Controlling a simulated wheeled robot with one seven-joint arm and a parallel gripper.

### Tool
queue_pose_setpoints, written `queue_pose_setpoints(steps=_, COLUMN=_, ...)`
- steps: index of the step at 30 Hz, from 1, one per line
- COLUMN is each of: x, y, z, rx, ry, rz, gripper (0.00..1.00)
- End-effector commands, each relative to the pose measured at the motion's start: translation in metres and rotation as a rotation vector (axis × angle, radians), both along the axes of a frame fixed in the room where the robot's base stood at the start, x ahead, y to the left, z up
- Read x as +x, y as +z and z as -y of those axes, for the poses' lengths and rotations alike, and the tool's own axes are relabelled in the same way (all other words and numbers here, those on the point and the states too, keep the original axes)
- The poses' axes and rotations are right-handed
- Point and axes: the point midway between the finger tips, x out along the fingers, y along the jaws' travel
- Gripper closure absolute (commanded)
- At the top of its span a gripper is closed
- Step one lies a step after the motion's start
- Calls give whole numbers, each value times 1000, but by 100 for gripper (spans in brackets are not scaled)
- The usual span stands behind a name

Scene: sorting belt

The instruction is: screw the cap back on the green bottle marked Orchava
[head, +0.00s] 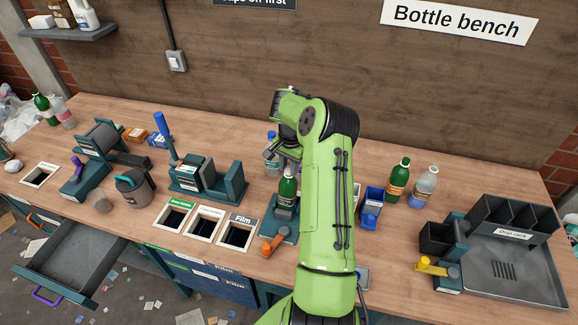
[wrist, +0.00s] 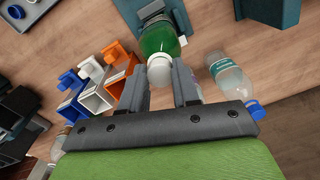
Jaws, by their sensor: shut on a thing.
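A green bottle (head: 288,190) stands upright in a teal and grey clamp (head: 283,226) with an orange handle, on the bench just left of my arm. Its label is too small to read. My gripper (head: 287,152) is above it, partly hidden by my own arm. In the wrist view the green bottle (wrist: 158,38) has a white cap (wrist: 160,70) at its neck. My gripper (wrist: 161,80) is shut on this cap, one finger on each side. I cannot tell how far the cap is threaded on.
Another green bottle (head: 398,178) and a clear bottle (head: 426,186) stand right of my arm. Blue, white and orange holders (wrist: 95,88) sit close to the gripper in the wrist view. A drip rack (head: 515,268) fills the right end. Three bench openings lie left of the clamp.

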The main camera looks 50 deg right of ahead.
Motion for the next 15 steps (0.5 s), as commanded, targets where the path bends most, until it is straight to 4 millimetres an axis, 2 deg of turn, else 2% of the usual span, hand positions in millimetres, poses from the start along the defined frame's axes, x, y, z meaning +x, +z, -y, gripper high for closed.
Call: queue_pose_setpoints(steps=15, x=0, y=-3, z=0, rx=-3, ry=-397, rz=0, gripper=99)
